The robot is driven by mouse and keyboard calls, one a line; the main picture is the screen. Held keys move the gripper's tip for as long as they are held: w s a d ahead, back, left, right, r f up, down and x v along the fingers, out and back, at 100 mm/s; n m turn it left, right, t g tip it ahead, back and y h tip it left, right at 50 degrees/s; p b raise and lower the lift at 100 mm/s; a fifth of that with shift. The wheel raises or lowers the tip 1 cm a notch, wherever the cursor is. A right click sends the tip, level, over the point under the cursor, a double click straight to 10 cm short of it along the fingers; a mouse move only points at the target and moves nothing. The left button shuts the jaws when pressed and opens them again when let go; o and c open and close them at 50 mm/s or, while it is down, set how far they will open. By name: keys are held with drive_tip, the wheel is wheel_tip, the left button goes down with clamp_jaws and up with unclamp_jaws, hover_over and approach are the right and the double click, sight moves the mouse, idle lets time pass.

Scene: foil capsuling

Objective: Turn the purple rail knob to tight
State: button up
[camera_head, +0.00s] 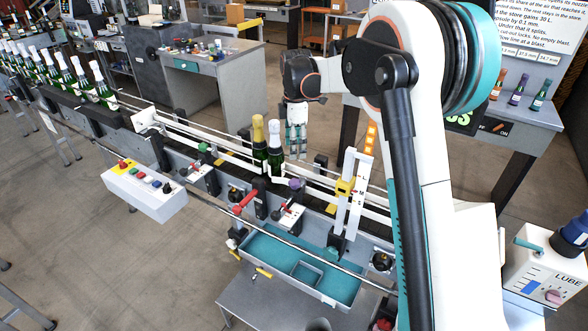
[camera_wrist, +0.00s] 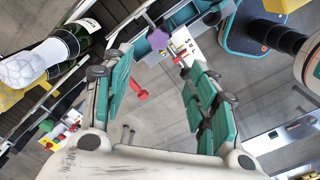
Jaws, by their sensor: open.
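The purple rail knob (camera_head: 296,184) sits on the front side of the conveyor, right of the two bottles. In the wrist view the purple knob (camera_wrist: 158,38) shows as a lobed shape beyond the fingertips, near the top middle. My gripper (camera_head: 297,152) points down above the conveyor, behind the knob in the head view. Its teal fingers (camera_wrist: 157,62) are spread apart with nothing between them, and they do not touch the knob. I cannot read any tight mark near the knob.
A gold-topped bottle (camera_head: 258,138) and a white-topped bottle (camera_head: 275,146) stand on the conveyor close to my gripper. A red handle (camera_head: 245,202) is left of the knob. A white upright bracket (camera_head: 357,200) with a yellow block stands to its right. A teal-lined tray (camera_head: 270,248) lies in front.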

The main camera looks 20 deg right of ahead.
sight(295, 181)
drive_tip(key=f, duration=1.4)
drive_tip(key=shift+w, duration=0.3)
drive_tip(key=c, duration=1.1)
